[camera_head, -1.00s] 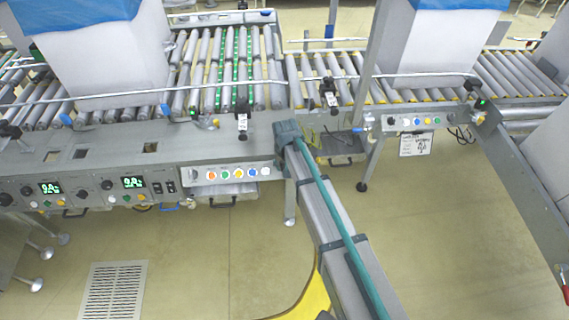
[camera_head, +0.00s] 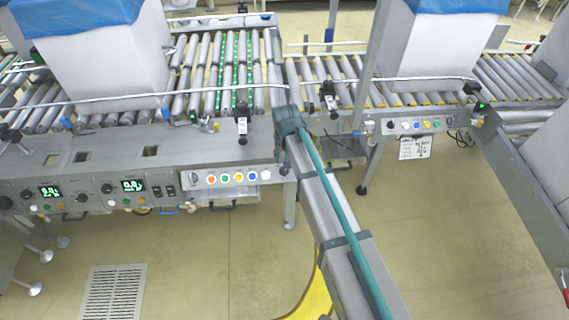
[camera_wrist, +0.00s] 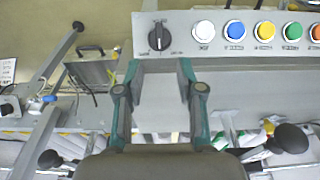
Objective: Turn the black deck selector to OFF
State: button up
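The black deck selector (camera_wrist: 158,37) is a round black knob with a pale pointer line on a light grey panel. In the wrist view it sits at the top, left of a white button. Its labels are too small to read. My gripper (camera_wrist: 160,66) is open and empty, its two green-and-grey fingers spread just below the knob in the picture. The knob lies in line with the gap, and no contact shows. In the head view my gripper (camera_head: 284,158) is at the right end of the button panel, and the selector is hidden there.
White, blue, yellow, green and orange buttons line the button panel (camera_head: 228,188) beside the selector. Roller conveyors (camera_head: 240,75) with large white boxes stand behind. A black-knobbed clamp (camera_head: 241,127) rises nearby. Open floor (camera_head: 220,260) lies in front.

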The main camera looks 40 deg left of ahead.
jog(key=shift+s+d+r, duration=0.15)
jog(key=shift+r, duration=0.8)
jog(key=shift+s+d+r, duration=0.1)
jog(key=shift+s+r, duration=0.05)
jog(key=shift+r, duration=0.8)
jog(key=s+d+f+m+g+h, duration=0.1)
jog(key=s+d+f, duration=0.1)
jog(key=d+f, duration=0.75)
jog(key=s+d+f+m+g, duration=0.1)
jog(key=d+f, duration=0.5)
jog(key=d, duration=0.7)
jog(key=s+d+f+g+h, duration=0.1)
jog(key=s+d+f, duration=0.1)
jog(key=d+f, duration=0.75)
jog(key=s+d+f+m+g, duration=0.2)
jog(key=s+d+f+m, duration=0.1)
jog(key=s+d, duration=0.9)
jog(key=s+d+f+m+g, duration=0.3)
jog(key=s+d+f, duration=0.2)
jog(key=s+d, duration=0.7)
jog(key=d, duration=0.3)
jog(key=shift+f+m+y, duration=0.2)
jog(key=shift+m+y, duration=0.1)
jog(key=shift+y, duration=0.1)
